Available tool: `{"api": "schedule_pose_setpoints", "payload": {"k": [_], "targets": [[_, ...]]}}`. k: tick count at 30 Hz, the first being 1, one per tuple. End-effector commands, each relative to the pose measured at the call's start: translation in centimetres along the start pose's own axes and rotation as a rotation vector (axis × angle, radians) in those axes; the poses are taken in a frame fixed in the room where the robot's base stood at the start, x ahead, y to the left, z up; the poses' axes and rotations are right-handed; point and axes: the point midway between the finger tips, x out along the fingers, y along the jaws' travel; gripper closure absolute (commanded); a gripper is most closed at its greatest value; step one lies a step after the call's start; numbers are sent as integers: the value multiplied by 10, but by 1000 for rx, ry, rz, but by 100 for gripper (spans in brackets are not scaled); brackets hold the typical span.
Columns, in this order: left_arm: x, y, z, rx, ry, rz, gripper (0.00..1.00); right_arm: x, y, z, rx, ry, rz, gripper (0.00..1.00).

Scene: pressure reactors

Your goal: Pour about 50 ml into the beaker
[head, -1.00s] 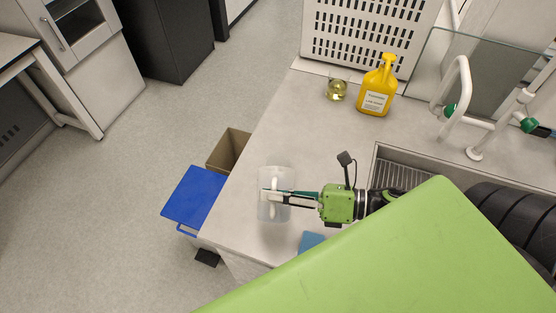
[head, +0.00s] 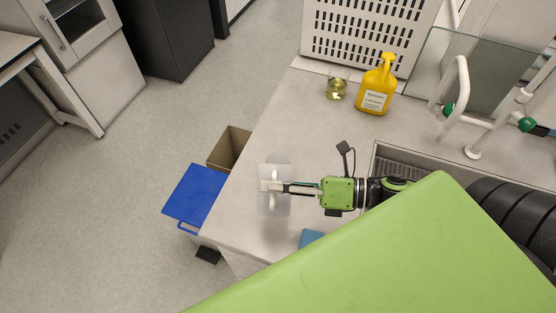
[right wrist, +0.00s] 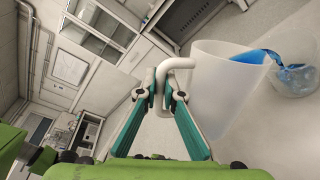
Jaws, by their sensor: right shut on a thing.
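A translucent white jug (head: 273,201) is over the counter near its left edge in the head view. My right gripper (head: 276,187) is shut on its handle. In the right wrist view the fingers (right wrist: 160,82) close around the handle of the jug (right wrist: 215,85), which is tilted. Blue liquid (right wrist: 245,56) lies at its lip and runs out toward a clear glass beaker (right wrist: 296,76) at the right edge. Some blue shows at the beaker; its level cannot be read. The beaker is not distinguishable in the head view. My left gripper is not in view.
A glass with yellowish liquid (head: 336,89) and a yellow bottle (head: 376,86) stand at the counter's back. A sink (head: 400,157) with taps is to the right. A blue object (head: 311,238) lies near the front. Bins, one with a blue lid (head: 195,192), stand left of the counter.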

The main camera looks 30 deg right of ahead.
Motion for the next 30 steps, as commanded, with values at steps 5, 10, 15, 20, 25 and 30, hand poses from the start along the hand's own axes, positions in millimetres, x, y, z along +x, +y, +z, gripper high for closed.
{"api": "schedule_pose_setpoints", "payload": {"k": [5, 10, 15, 20, 25, 30], "targets": [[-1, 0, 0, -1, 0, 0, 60, 0, 1, 2, 3, 1, 2, 100], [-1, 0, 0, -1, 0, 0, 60, 0, 1, 3, 8, 2, 2, 100], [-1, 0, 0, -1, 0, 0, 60, 0, 1, 4, 13, 3, 2, 100], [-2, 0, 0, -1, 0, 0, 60, 0, 1, 4, 17, 4, 2, 100], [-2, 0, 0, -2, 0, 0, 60, 0, 2, 5, 20, 4, 2, 100], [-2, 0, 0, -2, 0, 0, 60, 0, 2, 5, 27, 5, 2, 100]]}}
